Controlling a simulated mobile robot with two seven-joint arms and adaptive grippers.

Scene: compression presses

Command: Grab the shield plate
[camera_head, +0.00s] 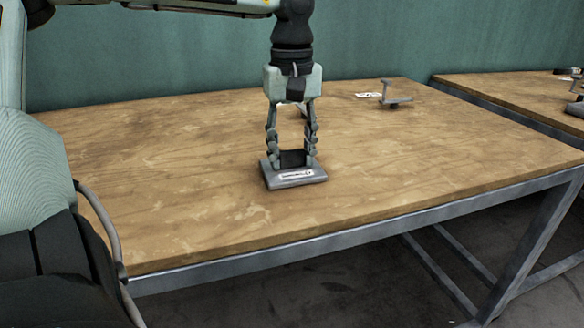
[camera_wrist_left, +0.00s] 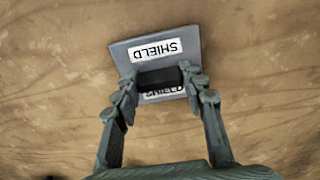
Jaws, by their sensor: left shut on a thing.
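The shield plate (camera_head: 296,180) is a flat grey piece with a white label and a dark upright block on it. It is at the middle of the wooden table in the head view. My left gripper (camera_head: 294,160) points straight down over it, its fingers shut on the dark block. In the left wrist view the plate (camera_wrist_left: 190,32) shows two labels reading SHIELD, and the fingertips of my left gripper (camera_wrist_left: 158,78) stand on either side of the block. I cannot tell whether the plate touches the table. My right gripper is not in view.
The wooden table (camera_head: 430,160) is mostly clear around the plate. A small grey fixture (camera_head: 388,95) and a white label (camera_head: 368,95) are at its back right. A second table (camera_head: 500,90) with dark parts stands beyond a gap at right. A green wall (camera_head: 160,50) is behind.

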